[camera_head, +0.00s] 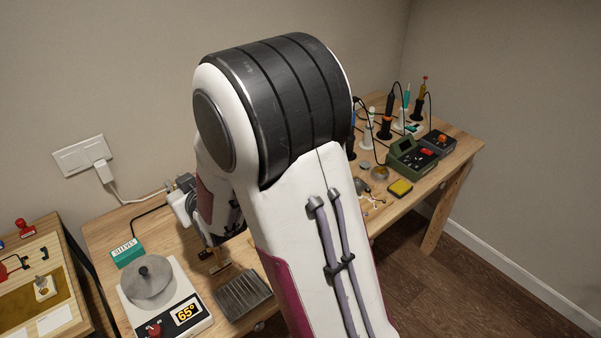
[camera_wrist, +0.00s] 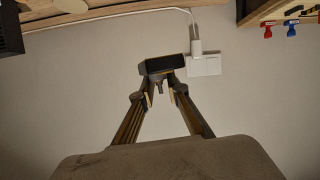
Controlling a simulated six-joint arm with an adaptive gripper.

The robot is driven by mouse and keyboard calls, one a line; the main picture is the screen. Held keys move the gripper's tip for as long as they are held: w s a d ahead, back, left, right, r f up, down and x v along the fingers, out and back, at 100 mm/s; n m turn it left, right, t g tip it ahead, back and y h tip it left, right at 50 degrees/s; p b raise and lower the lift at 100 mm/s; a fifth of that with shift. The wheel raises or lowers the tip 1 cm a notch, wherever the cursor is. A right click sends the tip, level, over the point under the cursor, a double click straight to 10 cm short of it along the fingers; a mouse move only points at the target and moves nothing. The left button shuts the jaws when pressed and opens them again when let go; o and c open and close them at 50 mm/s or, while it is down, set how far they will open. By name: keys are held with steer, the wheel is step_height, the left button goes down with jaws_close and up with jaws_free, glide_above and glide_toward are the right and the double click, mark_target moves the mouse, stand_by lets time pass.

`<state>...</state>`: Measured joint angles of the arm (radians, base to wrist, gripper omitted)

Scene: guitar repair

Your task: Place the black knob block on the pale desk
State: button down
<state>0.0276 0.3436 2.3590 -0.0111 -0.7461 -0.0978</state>
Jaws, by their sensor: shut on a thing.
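In the wrist view, my gripper (camera_wrist: 161,90) has its two fingers drawn together at the tips on a small dark block, the black knob block (camera_wrist: 163,66). The block has a dark flat face and a greyish edge, and a small stub shows below it between the fingers. It is held against a background of bare wall. In the head view, my arm covers the middle, and I cannot make out the gripper or block clearly there. A pale wooden desk (camera_head: 102,238) runs behind and under my arm; its wooden edge (camera_wrist: 100,14) also seems to show at the top of the wrist view.
A white heater with a 65° display (camera_head: 187,313), a ribbed metal tray (camera_head: 243,293) and a green sleeves box (camera_head: 127,252) stand near my arm. A separate bench (camera_head: 62,250) is at left. Soldering tools (camera_head: 387,122) crowd the far right. A wall socket (camera_wrist: 204,66) is close by.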

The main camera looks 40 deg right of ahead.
steer(key=w+d+f+n+y, duration=0.15)
steer(key=w+d+f, duration=0.35)
steer(key=d+f, duration=0.55)
steer(key=w+a+n+y, duration=0.2)
steer(key=a+y, duration=0.2)
steer(key=a, duration=0.2)
steer(key=shift+f+g, duration=0.4)
steer(key=shift+f, duration=0.05)
steer(key=shift+f, duration=0.15)
steer(key=shift+f, duration=3)
steer(key=shift+f, duration=1.9)
steer(key=shift+f, duration=0.6)
